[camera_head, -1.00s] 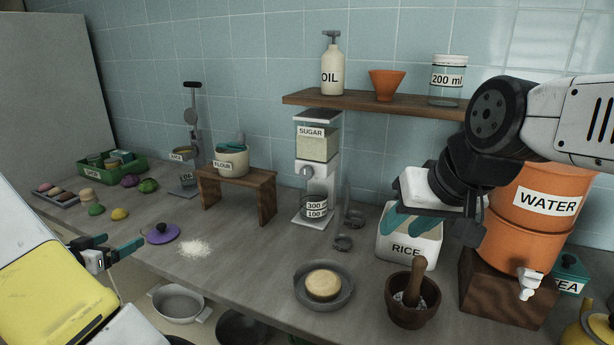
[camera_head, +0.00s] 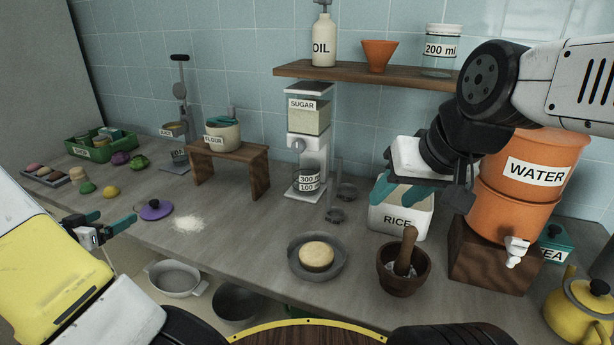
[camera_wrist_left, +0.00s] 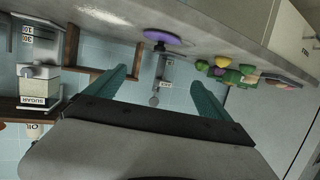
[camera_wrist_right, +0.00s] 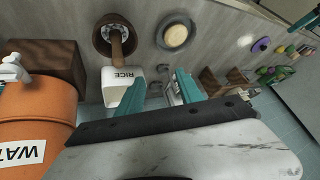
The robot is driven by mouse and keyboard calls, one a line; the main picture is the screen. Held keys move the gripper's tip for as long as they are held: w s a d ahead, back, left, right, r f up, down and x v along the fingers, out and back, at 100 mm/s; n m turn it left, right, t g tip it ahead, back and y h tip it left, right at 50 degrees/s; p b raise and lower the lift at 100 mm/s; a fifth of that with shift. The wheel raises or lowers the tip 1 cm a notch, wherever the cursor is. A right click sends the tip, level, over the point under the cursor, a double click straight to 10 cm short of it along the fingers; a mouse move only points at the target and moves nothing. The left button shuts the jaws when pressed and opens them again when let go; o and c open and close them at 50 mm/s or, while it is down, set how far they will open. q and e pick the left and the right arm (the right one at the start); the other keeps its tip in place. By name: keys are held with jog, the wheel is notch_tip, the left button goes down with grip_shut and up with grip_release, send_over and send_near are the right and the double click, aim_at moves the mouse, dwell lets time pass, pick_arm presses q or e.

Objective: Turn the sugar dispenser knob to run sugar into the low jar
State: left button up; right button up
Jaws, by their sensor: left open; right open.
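The sugar dispenser (camera_head: 309,118) stands upright against the tiled wall, a clear hopper of sugar on a white body. Its round knob (camera_head: 298,145) is on the front of the body. The low jar (camera_head: 305,177), marked 300 and 100, stands under the body on the dispenser's base. The dispenser appears upside down in the left wrist view (camera_wrist_left: 40,85). My left gripper (camera_head: 108,226) is open and empty over the counter's left front, well left of the dispenser. My right gripper (camera_head: 402,194) is open, in front of the rice box and right of the dispenser.
The rice box (camera_head: 402,222), mortar (camera_head: 402,276) and water barrel (camera_head: 528,185) crowd the right. A shelf (camera_head: 370,76) hangs above the dispenser's right. A wooden stand (camera_head: 230,162) with the flour pot is to its left. Measuring cups (camera_head: 335,215) lie beside it.

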jog(key=shift+o, duration=1)
jog(key=f+n, duration=0.1)
jog(key=w+d+f+n+g+h, duration=0.1)
jog(key=f+n+g, duration=0.1)
jog(key=shift+w+d+h, duration=0.25)
jog(key=shift+w+h, duration=0.15)
pick_arm(q)
jog(key=w+d+r+g+y, duration=0.35)
jog(key=w+d+r, duration=0.3)
jog(key=r, duration=0.35)
jog(key=s+d+r+n+g, duration=0.1)
jog(key=s+d+r, duration=0.3)
jog(key=d+r, duration=0.45)
pick_arm(e)
jog(key=w+d+f+n+h, duration=0.3)
jog(key=w+n+h, duration=0.5)
jog(key=w+n, duration=0.3)
jog(key=n+t, duration=1.2)
jog(key=n, duration=0.5)
send_near(297, 148)
jog(key=shift+y, duration=0.4)
jog(key=x, duration=0.8)
jog(key=shift+w+d+r, duration=0.1)
jog(key=shift+w+d, duration=0.1)
jog(key=shift+d, duration=0.15)
pick_arm(q)
jog(key=s+d+g+h, duration=0.4)
jog(key=s+d, duration=1.4)
jog(key=d, duration=0.4)
jog(key=shift+m, duration=0.3)
